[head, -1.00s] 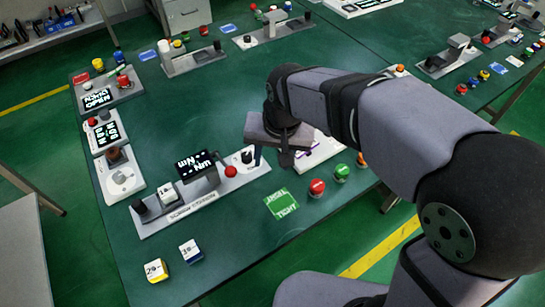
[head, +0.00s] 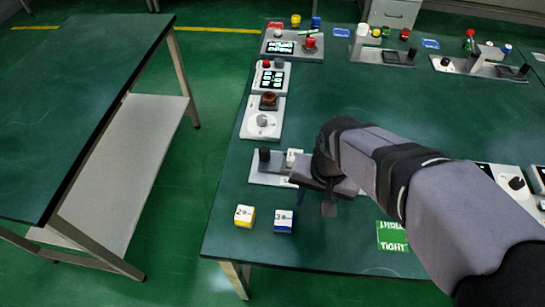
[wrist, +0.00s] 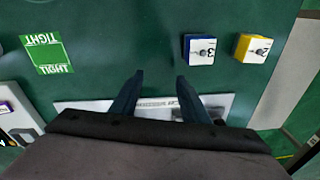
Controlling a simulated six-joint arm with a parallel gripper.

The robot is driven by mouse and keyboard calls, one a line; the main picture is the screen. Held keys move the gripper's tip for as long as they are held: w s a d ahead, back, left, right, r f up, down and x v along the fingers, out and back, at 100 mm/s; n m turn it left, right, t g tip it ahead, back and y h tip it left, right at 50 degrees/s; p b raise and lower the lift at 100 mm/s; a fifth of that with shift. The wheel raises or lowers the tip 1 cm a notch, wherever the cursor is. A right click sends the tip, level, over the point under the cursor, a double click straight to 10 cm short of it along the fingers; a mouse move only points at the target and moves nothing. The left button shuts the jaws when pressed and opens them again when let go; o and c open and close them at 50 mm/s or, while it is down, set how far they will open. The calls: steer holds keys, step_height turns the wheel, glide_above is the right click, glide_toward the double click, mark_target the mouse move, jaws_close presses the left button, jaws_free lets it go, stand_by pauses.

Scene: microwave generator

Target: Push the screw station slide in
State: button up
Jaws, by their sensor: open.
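The screw station (head: 270,180) is a pale grey base on the green bench, with a black upright handle (head: 264,156) at its left end and a white block (head: 293,158) beside it. I take these left-end parts to be on its slide; the station's right part is hidden behind my arm. My gripper (head: 328,206) is over the front of the station, right of the handle and block. In the wrist view, its two dark fingers (wrist: 155,84) are apart and empty, with the station's lettered front edge (wrist: 222,99) behind them. I cannot tell whether they touch the station.
A yellow-white cube (head: 244,216) and a blue-white cube (head: 283,221) sit on the bench in front of the station. A green card (head: 392,236) lies to the right. A dial unit (head: 262,122) stands behind. Another table (head: 80,100) is left across a gap.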

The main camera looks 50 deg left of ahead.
mark_target(265, 150)
steer(key=shift+n, duration=0.7)
steer(key=s+a, duration=0.1)
steer(key=s+a+f, duration=0.1)
steer(key=a, duration=0.1)
steer(key=s+a+f+b, duration=0.1)
steer(key=a, duration=0.1)
steer(key=shift+n+t+y, duration=0.3)
steer(key=shift+n+y, duration=0.2)
steer(key=shift+n, duration=0.3)
steer(key=a, duration=0.2)
steer(key=s+a, duration=0.1)
steer(key=a, duration=0.1)
steer(key=s+a+r, duration=0.1)
steer(key=a, duration=0.1)
steer(key=shift+b, duration=0.3)
steer(key=w+a+r+n+t+y, duration=0.1)
steer(key=w+a+r+y, duration=0.15)
steer(key=a+r, duration=0.4)
steer(key=shift+n+h, duration=0.3)
steer(key=shift+h, duration=0.05)
steer(key=shift+w+d+p+x, duration=0.15)
steer(key=shift+w+x, duration=0.05)
steer(key=shift+x, duration=0.95)
steer(key=shift+w+d+p+x, duration=0.1)
steer(key=shift+w+d+x, duration=0.1)
steer(key=shift+x, duration=0.9)
steer(key=shift+w+d+p+x, duration=0.1)
steer(key=shift+w+p+x, duration=0.05)
steer(key=shift+x, duration=1)
steer(key=shift+c, duration=0.7)
